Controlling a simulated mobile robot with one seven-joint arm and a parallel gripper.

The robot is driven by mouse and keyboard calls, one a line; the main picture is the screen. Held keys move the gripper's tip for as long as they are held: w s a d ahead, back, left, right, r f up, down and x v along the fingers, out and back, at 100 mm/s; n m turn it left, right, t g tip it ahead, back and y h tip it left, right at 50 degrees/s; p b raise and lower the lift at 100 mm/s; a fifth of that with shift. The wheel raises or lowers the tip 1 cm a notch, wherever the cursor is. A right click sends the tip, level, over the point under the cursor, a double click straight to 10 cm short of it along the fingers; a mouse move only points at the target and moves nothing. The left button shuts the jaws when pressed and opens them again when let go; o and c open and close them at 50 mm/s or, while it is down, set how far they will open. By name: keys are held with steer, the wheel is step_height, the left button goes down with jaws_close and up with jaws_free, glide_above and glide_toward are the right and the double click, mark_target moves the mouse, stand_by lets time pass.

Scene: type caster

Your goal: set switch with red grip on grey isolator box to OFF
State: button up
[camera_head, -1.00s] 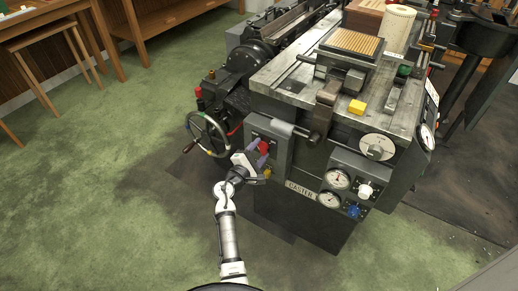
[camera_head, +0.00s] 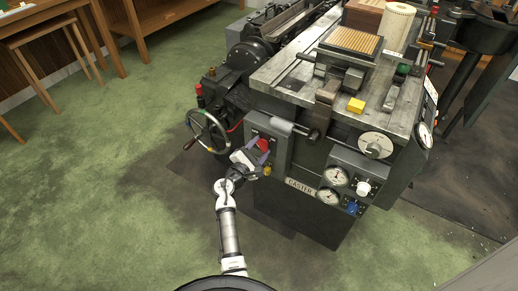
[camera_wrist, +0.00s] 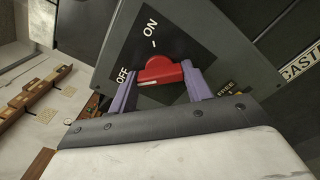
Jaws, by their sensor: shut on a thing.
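The grey isolator box (camera_head: 281,143) is on the front left of the machine. Its red grip (camera_head: 263,144) sits on a black plate marked ON and OFF. In the wrist view the red grip (camera_wrist: 161,71) lies between my gripper's two purple fingers, with its left end beside the OFF lettering (camera_wrist: 122,77). The ON lettering (camera_wrist: 150,27) is above it. My gripper (camera_wrist: 159,74) is shut on the red grip; the right finger touches its right end. In the head view my gripper (camera_head: 256,155) reaches the box from below left, partly covering it.
A handwheel (camera_head: 207,132) stands left of the box. A yellow knob (camera_head: 267,170) is just below my gripper. Gauges (camera_head: 336,176), a blue knob (camera_head: 352,207) and a white knob (camera_head: 363,188) are to the right. Green floor is clear at left.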

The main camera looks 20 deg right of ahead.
steer(key=o, duration=1)
steer(key=shift+a, duration=0.1)
steer(key=b+v, duration=0.2)
steer(key=v, duration=1.1)
steer(key=shift+s+a, duration=0.2)
steer(key=shift+s, duration=0.05)
steer(key=shift+w, duration=0.1)
